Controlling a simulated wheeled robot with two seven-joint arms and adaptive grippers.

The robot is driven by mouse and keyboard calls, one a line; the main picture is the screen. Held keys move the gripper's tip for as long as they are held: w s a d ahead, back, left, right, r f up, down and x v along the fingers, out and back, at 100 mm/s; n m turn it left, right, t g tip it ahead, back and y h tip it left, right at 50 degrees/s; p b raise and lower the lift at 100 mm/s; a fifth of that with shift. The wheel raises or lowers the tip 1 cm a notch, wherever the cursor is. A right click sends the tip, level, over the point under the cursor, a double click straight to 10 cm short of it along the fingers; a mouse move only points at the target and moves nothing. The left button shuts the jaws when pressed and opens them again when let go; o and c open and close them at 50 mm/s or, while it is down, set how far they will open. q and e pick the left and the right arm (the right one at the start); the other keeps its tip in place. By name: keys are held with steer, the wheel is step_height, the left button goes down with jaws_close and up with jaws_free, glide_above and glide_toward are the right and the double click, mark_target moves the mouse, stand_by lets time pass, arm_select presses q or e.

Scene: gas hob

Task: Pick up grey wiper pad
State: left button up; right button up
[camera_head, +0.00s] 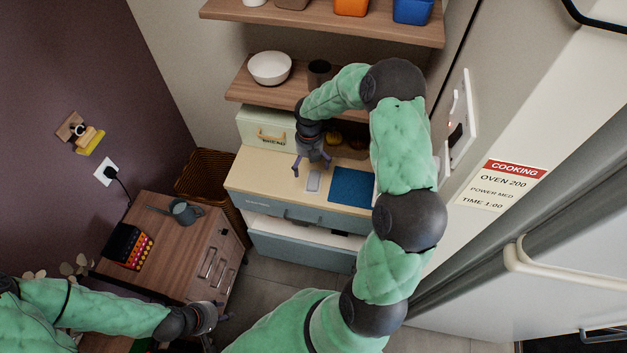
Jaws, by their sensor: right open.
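A small pale grey pad (313,181), which looks like the wiper pad, lies flat on the light wooden counter top (262,180), left of a blue square mat (352,187). My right gripper (312,167) points down over the counter, just behind and above the pad. Its fingers are spread and nothing shows between them. I cannot tell its exact height above the pad. My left gripper (222,311) is at the lower left, in front of the wooden cabinet and far from the pad. Its fingers are small and dark, so its opening is unclear.
A bread box (265,130) stands at the counter's back left. A shelf with a white bowl (270,68) and a dark cup (319,73) hangs above. A drawer (300,231) below the counter stands open.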

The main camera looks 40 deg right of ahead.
mark_target(310, 178)
steer(key=shift+d+r+n, duration=0.1)
steer(key=shift+d+n, duration=0.3)
steer(key=shift+d, duration=0.05)
step_height(310, 178, down, 5)
steer(key=shift+f, duration=0.1)
steer(key=shift+a+f+b, duration=0.15)
steer(key=shift+f+b, duration=0.1)
steer(key=shift+f, duration=1.05)
steer(key=shift+a+f+b, duration=0.15)
steer(key=shift+f+b, duration=0.1)
steer(key=shift+f, duration=1.05)
steer(key=shift+s, duration=0.1)
steer(key=c, duration=1.2)
